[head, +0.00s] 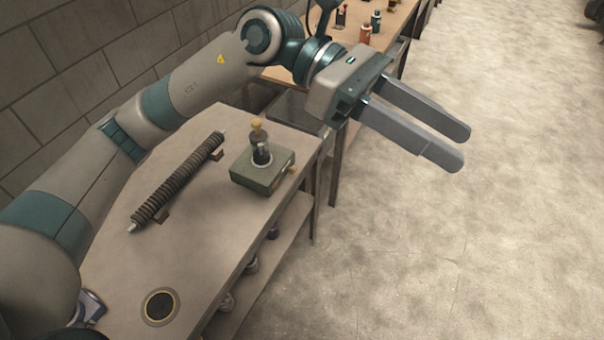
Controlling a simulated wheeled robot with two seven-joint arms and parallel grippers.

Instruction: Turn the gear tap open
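A green-grey box (263,171) stands on the wooden workbench, with a dark upright cylinder (261,152) and a brass-coloured knob (257,127) on top. A small brass-coloured piece sticks out low on the box's right side. I cannot tell for sure which of these parts is the gear tap. My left gripper (455,147) is to the right of the box and apart from it, past the bench edge and over the floor in the picture. Its two long grey fingers are parallel with a gap between them, and nothing is in it. My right gripper is not in view.
A long ribbed rod (179,181) lies on the workbench (207,225) left of the box. A round dark disc (160,307) is near the front. Small items stand on a second table behind. A block wall (90,70) bounds the left; the floor (480,240) at right is clear.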

